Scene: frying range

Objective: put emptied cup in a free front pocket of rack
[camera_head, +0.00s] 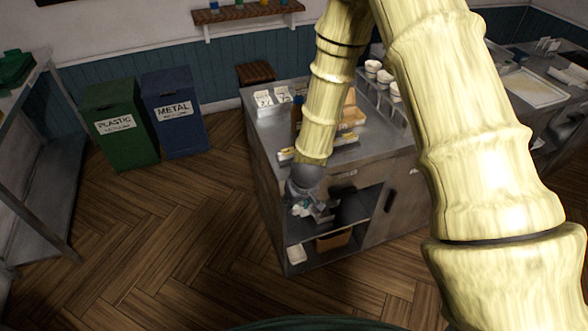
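My arm comes down over the metal counter. My gripper (314,212) is low in front of the open shelf below the countertop, pointing down. It is small and dark here, and its fingers cannot be made out clearly. A small pale, bluish-white thing (300,208) shows at the gripper; I cannot tell whether it is the cup or whether it is held. White cups (385,76) stand in a row at the back right of the counter, apparently in a rack. My arm hides part of that area, and I cannot make out which front pockets are free.
The counter (262,127) carries white labelled holders (264,98), a dark bottle (297,108) and tan items (352,116). A brown box (333,240) and a white container (296,254) sit on the lower shelf. Green (118,122) and blue (174,112) bins stand left; floor between is clear.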

